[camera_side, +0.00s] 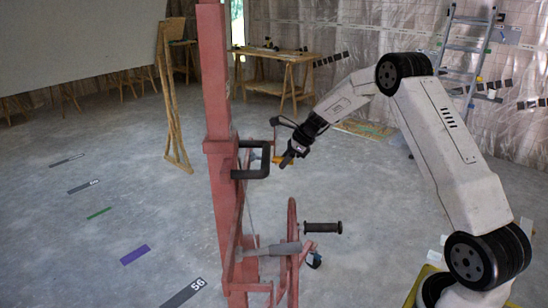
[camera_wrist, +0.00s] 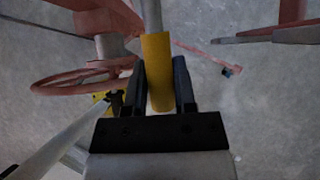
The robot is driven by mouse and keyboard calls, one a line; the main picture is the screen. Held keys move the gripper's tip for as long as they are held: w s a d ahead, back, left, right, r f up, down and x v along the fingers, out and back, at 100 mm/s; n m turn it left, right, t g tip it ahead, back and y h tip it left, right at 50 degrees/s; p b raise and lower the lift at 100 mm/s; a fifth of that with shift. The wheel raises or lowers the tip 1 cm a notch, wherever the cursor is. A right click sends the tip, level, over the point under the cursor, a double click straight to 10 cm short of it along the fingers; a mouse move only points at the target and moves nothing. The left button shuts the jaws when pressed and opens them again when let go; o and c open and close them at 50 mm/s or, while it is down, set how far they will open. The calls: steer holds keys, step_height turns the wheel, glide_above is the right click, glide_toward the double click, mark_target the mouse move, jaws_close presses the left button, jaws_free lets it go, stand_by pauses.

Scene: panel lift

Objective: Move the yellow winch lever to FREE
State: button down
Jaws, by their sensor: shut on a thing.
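The winch lever's yellow grip (camera_wrist: 157,55) sits between the two dark fingers of my gripper (camera_wrist: 160,82) in the wrist view. A grey rod (camera_wrist: 151,14) runs on from the grip toward the top edge. In the side view the yellow grip (camera_side: 281,160) is small, beside the red post and at the tip of my gripper (camera_side: 288,160). My gripper is shut on the grip. The fingers hide part of the grip in the side view. I cannot read any FREE mark or tell which position the lever is in.
The red post (camera_side: 215,100) stands left of my gripper, with a black handle (camera_side: 262,160) close by. Below are a red wheel (camera_side: 293,255) and a black crank grip (camera_side: 322,228). The wheel (camera_wrist: 45,95) is at left in the wrist view. Open floor lies around the stand.

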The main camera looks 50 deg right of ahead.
steer(key=shift+d+r, duration=0.1)
steer(key=shift+r, duration=1.75)
steer(key=shift+r, duration=0.2)
steer(key=shift+w+r, duration=0.1)
steer(key=shift+r, duration=0.7)
stand_by(0.5)
steer(key=shift+c, duration=1.2)
jaws_free()
